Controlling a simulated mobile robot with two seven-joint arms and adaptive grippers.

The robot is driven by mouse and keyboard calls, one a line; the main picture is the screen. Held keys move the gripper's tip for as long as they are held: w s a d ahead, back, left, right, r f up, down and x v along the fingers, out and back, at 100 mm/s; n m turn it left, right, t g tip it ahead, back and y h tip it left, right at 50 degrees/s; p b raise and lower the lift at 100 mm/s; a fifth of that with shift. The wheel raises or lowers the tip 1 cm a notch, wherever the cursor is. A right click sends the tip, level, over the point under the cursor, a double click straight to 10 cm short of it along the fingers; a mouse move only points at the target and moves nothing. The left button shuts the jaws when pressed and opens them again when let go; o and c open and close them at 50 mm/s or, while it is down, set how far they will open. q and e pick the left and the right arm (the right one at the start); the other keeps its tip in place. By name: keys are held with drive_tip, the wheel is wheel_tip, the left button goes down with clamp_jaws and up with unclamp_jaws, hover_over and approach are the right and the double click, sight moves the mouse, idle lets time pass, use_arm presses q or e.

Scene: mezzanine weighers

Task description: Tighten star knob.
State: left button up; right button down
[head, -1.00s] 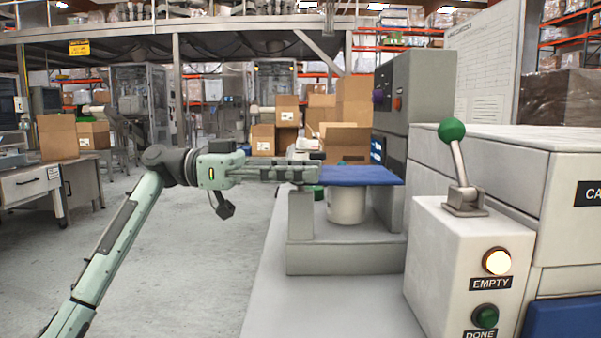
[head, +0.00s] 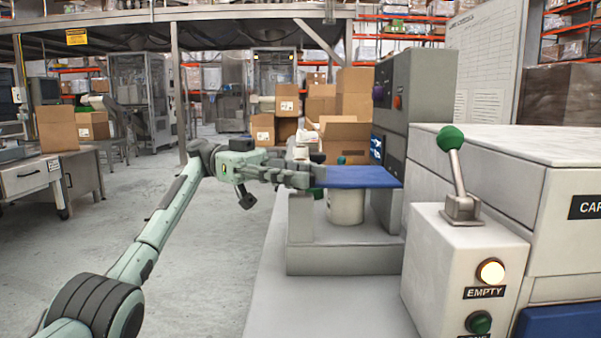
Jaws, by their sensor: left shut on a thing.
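A green knob (head: 318,193), which looks like the star knob, shows at the left edge of the grey weigher stand (head: 302,225). Most of it is hidden by my left gripper (head: 314,178). The left gripper reaches in from the left, about level, with its fingertips at the knob beside the blue plate (head: 362,177). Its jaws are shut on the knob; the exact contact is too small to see. A whitish cylinder (head: 346,207) stands under the blue plate. My right gripper is not in view.
A control box (head: 461,260) with a green-balled lever (head: 452,139), a lit EMPTY lamp (head: 490,272) and a green button (head: 478,322) stands at the right front. A grey cabinet (head: 415,100) rises behind the plate. Cardboard boxes (head: 347,135) stand further back.

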use_arm(q)
drive_tip(key=shift+f, duration=0.15)
drive_tip(key=o, duration=1.2)
wheel_tip(320, 180, up, 10)
drive_tip(key=shift+r, duration=0.1)
drive_tip(key=shift+c, duration=0.4)
